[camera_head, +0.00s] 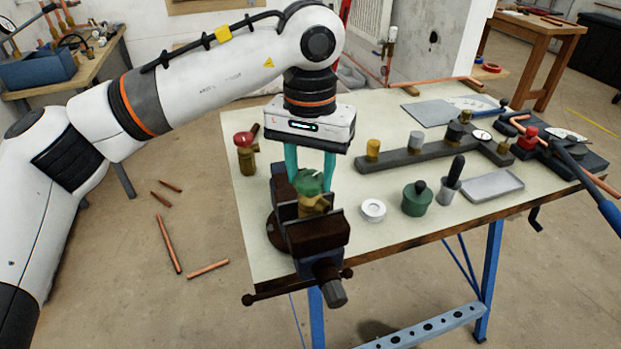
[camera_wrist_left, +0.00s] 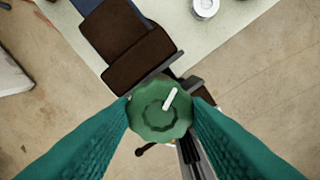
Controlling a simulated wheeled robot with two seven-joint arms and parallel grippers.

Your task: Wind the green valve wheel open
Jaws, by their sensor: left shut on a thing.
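The green valve wheel (camera_head: 308,182) sits on top of a brass valve body (camera_head: 314,203), which is clamped in the dark vise (camera_head: 318,236) at the table's left front corner. My left gripper (camera_head: 311,176) points down over it, with one teal finger on each side of the wheel. In the left wrist view the scalloped wheel (camera_wrist_left: 161,112), with a white mark running from its middle toward the upper right, lies between the two fingertips (camera_wrist_left: 160,116). The fingers are shut on its rim. My right gripper does not show.
A red-handled valve (camera_head: 244,147) stands left of the vise. A white ring (camera_head: 373,209), a green round piece with a knob (camera_head: 416,199) and a grey tray (camera_head: 493,184) lie to the right. A dark bar with fittings (camera_head: 408,155) lies behind. Copper pipes (camera_head: 167,243) lie on the floor.

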